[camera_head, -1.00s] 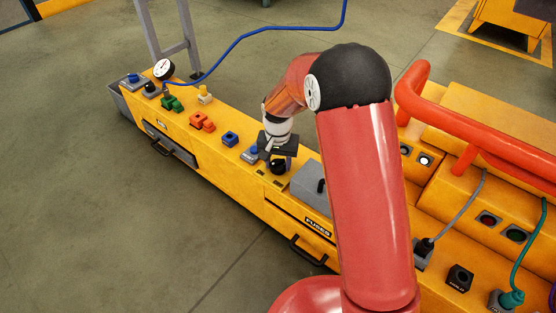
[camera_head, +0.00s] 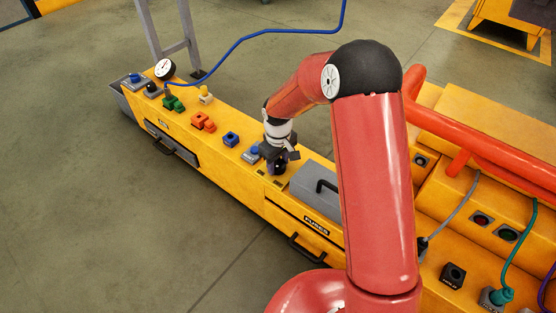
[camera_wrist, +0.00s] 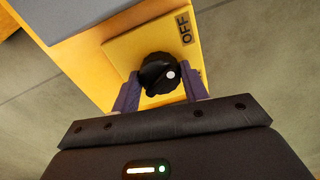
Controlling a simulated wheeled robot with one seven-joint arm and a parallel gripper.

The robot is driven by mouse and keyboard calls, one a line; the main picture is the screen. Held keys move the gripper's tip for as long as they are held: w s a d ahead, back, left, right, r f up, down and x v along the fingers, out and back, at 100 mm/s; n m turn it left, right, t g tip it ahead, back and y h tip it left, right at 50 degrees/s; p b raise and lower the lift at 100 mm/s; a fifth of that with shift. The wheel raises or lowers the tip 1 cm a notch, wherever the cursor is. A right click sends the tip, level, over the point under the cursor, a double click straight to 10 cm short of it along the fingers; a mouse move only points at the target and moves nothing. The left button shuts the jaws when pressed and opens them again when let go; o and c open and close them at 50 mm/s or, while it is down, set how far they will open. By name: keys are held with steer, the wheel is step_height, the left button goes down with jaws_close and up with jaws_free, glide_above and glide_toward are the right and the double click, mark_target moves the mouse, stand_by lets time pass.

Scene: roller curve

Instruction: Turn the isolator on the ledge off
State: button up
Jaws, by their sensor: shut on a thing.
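The isolator is a black round knob (camera_wrist: 158,74) with a white dot, on a yellow plate (camera_wrist: 120,50) on the ledge. In the wrist view the dot sits at the knob's right side, and an OFF label (camera_wrist: 185,27) is at the plate's upper right. My gripper (camera_wrist: 159,90) has one finger on each side of the knob and is shut on it. In the head view my gripper (camera_head: 279,163) is over the knob at the ledge's front part, hiding most of it.
A grey lidded box (camera_head: 315,190) with a black handle stands close to the right of my gripper. A blue-topped switch (camera_head: 252,152) is close on the left. Orange valve blocks (camera_head: 203,121) and a gauge (camera_head: 164,68) sit farther left along the yellow ledge (camera_head: 225,160).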

mark_target(278, 162)
steer(key=shift+r+n+p, duration=0.1)
steer(key=shift+n+p, duration=0.3)
steer(key=shift+n, duration=1.2)
steer(key=o, duration=1)
step_height(278, 162, up, 8)
steer(key=shift+f+p, duration=0.15)
steer(key=shift+p, duration=0.45)
